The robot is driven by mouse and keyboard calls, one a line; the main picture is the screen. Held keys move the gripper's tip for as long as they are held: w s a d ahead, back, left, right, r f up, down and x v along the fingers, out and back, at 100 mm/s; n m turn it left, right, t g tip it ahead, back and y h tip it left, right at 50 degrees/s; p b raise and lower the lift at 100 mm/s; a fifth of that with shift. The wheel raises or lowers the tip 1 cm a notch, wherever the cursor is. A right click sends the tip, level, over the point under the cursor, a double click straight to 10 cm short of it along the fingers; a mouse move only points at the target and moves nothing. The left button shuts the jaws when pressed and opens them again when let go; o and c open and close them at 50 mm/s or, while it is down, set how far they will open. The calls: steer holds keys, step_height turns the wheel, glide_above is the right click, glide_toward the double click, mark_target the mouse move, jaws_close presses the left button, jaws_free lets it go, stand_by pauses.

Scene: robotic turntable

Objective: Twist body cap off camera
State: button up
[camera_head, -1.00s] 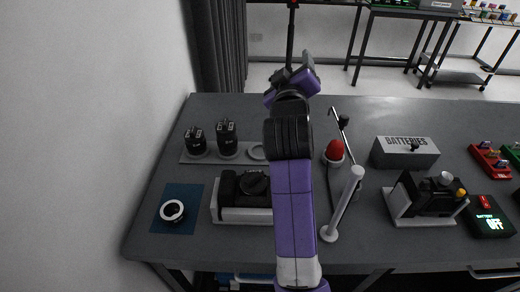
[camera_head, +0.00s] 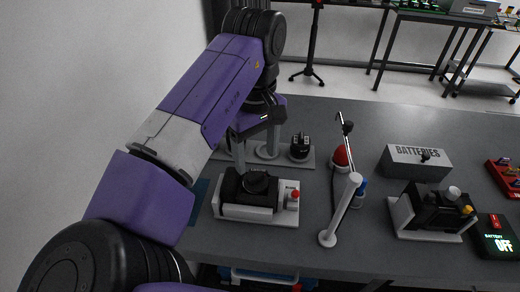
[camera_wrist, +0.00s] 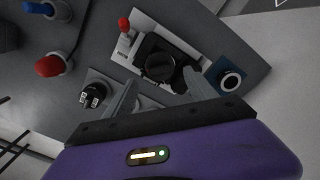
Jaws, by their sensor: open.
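The black camera (camera_head: 248,202) sits on a white stand (camera_head: 262,215) left of the table's middle, with a round black body cap (camera_head: 257,180) facing up. The wrist view shows the camera (camera_wrist: 178,47) and its cap (camera_wrist: 159,66) ahead of the fingertips. My gripper (camera_head: 255,158) points down, open and empty, above and behind the camera in the head view. It also shows in the wrist view (camera_wrist: 160,95), with the cap lying between and beyond the fingers. No contact with the cap shows.
A black lens (camera_head: 300,147) stands on a grey plate behind the camera. A ring on a blue mat (camera_wrist: 230,82) is hidden by my arm in the head view. A white post (camera_head: 340,210), red dome (camera_head: 341,158) and second camera (camera_head: 432,208) stand to the right.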

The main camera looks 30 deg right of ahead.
mark_target(258, 176)
step_height(258, 176, down, 7)
steer(key=shift+f, duration=0.2)
stand_by(0.3)
steer(key=c, duration=1.1)
steer(key=shift+d+r+n+p, duration=0.1)
steer(key=shift+n+p, duration=1.7)
steer(key=shift+p, duration=0.6)
steer(key=shift+w+d+n+p, duration=0.1)
steer(key=shift+n+p, duration=2.3)
steer(key=shift+p, duration=0.55)
steer(key=shift+r+p, duration=1.1)
steer(key=shift+p, duration=0.25)
